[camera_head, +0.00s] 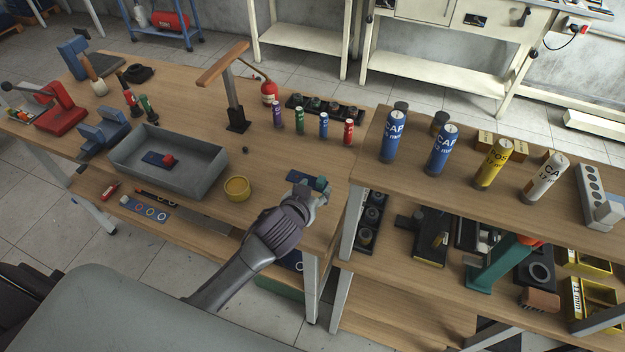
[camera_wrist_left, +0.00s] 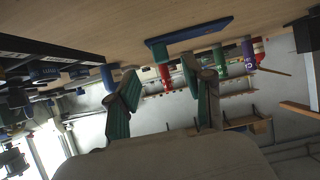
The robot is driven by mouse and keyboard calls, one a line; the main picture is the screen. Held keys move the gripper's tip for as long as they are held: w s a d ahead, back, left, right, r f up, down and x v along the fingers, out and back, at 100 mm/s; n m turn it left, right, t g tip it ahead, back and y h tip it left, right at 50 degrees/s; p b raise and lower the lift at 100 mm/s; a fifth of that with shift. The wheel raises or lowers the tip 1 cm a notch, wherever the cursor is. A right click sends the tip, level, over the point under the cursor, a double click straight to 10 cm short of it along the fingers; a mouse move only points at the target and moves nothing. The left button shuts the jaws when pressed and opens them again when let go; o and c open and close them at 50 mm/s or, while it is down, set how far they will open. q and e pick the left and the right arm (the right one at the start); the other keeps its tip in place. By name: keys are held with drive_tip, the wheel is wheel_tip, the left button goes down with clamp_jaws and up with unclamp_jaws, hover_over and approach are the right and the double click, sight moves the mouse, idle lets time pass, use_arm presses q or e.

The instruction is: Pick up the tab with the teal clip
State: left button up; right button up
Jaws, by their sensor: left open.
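A flat blue tab (camera_head: 300,177) lies on the wooden bench near its right front end. A teal clip (camera_head: 321,183) sits at its right end, partly hidden by my left gripper (camera_head: 313,197). That gripper is just in front of the tab, from the camera's side. In the left wrist view the picture is upside down and the blue tab (camera_wrist_left: 190,38) is above the gap between my open fingers (camera_wrist_left: 165,100). Nothing shows held between them. My right gripper is not in view.
A grey tray (camera_head: 190,174) holds another blue tab with a red clip (camera_head: 168,159). A yellow round container (camera_head: 237,188) stands left of my gripper. Small coloured cans (camera_head: 323,125) stand behind the tab. A higher bench (camera_head: 455,185) with large cans is to the right.

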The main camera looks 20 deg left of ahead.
sight(320, 181)
use_arm(q)
drive_tip(key=shift+w+f, duration=0.15)
drive_tip(key=shift+w, duration=0.4)
drive_tip(key=p+x, duration=0.1)
drive_tip(key=x, duration=0.3)
drive_tip(key=shift+w+f, duration=0.1)
drive_tip(key=shift+w, duration=0.1)
drive_tip(key=shift+s, duration=0.1)
drive_tip(key=shift+c, duration=0.3)
clamp_jaws()
